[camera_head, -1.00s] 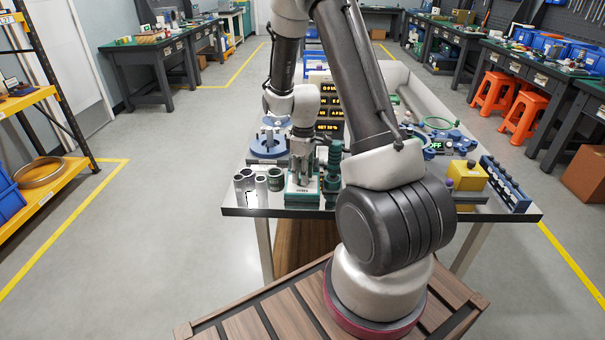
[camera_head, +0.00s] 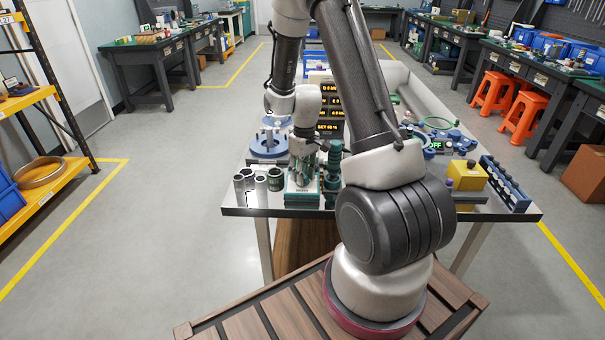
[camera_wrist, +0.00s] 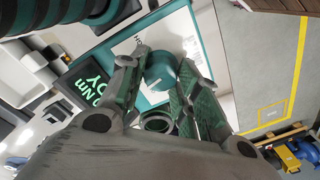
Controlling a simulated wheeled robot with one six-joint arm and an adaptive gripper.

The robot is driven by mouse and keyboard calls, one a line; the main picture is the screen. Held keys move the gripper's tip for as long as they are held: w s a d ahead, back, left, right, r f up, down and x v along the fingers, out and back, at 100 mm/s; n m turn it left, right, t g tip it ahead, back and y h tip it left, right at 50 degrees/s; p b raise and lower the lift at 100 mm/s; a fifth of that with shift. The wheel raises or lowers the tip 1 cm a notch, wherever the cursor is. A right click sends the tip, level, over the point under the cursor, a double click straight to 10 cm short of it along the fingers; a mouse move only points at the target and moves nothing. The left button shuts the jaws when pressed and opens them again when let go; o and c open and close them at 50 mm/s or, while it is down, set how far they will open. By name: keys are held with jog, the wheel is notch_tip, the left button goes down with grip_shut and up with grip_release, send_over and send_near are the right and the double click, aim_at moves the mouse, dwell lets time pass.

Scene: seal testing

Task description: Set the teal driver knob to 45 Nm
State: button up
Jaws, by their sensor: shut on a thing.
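My gripper (camera_head: 304,165) points down over the teal driver stand (camera_head: 302,197) at the table's near edge. In the wrist view my gripper (camera_wrist: 158,88) has its two fingers on either side of a round teal knob (camera_wrist: 161,68), closed on it. The knob is upright in its stand; in the head view the fingers mostly hide it. A small dark display (camera_wrist: 88,84) beside it shows green text ending in "0 Nm", its first digits cut off. In the head view a dark panel (camera_head: 330,127) behind has a yellow line that seems to read "SET 40 N".
Silver tubes (camera_head: 245,186) stand left of the stand, and a dark green ribbed column (camera_head: 332,172) stands close on its right. A blue round fixture (camera_head: 268,146) lies behind left. A yellow block (camera_head: 467,175) and a blue rack (camera_head: 505,184) are at the right.

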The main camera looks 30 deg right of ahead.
jog(key=m, duration=0.4)
jog(key=shift+m, duration=0.3)
jog(key=m, duration=0.4)
jog(key=shift+m+t, duration=0.3)
jog(key=m, duration=0.4)
jog(key=shift+m, duration=0.3)
jog(key=shift+m+h, duration=0.3)
jog(key=shift+m, duration=1.9)
jog(key=o, duration=1)
jog(key=shift+s, duration=0.1)
jog(key=r, duration=1.2)
jog(key=shift+s+d, duration=0.1)
jog(key=shift+s, duration=0.15)
